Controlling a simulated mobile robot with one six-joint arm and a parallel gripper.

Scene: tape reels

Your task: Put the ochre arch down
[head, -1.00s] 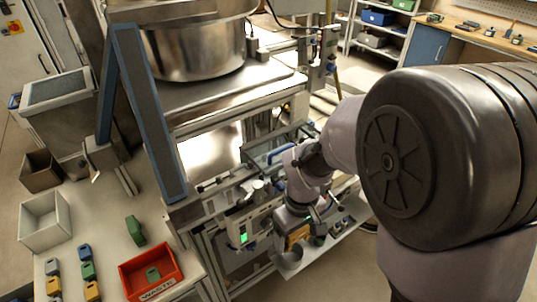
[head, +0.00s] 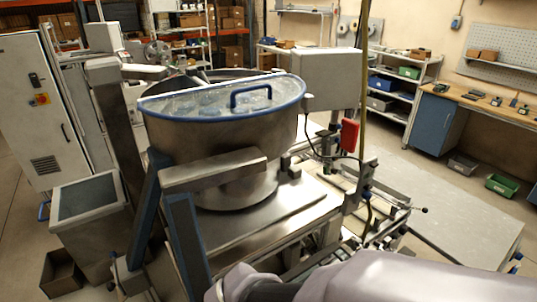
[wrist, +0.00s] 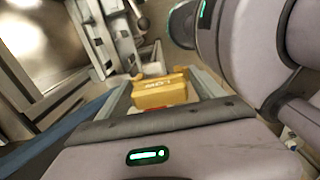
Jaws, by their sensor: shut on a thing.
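In the head view neither the gripper nor the arch is visible; only a part of my arm crosses the bottom edge.
A steel drum with a blue-rimmed clear lid (head: 225,98) stands on a steel machine table (head: 265,222). A red box (head: 349,135) hangs beside it. A grey bin (head: 90,215) stands at left.

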